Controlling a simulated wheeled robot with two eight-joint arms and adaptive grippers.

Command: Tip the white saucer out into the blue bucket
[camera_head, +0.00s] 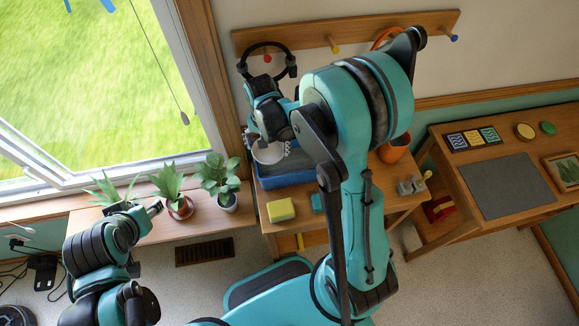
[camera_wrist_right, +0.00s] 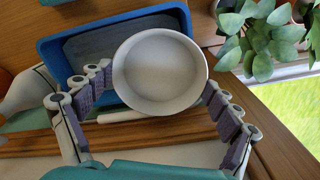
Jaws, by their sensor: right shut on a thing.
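The white saucer (camera_wrist_right: 160,70) is round and deep like a bowl, and its plain inside faces the right wrist camera. My right gripper (camera_wrist_right: 152,98) is shut on it, with a grey-padded finger at each side of the rim. In the head view the saucer (camera_head: 268,154) hangs under my right gripper (camera_head: 268,143), over the left part of the blue bucket (camera_head: 290,181). The bucket is a rectangular blue bin with a grey inside, also in the right wrist view (camera_wrist_right: 57,57). I see no distinct contents in the saucer. My left gripper (camera_head: 152,208) is small and partly hidden at the lower left.
A yellow sponge (camera_head: 281,210) and a teal block (camera_head: 317,203) lie in front of the bucket on the wooden table. Potted plants (camera_head: 219,178) stand to the left by the window. An orange pot (camera_head: 394,150) stands at the right.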

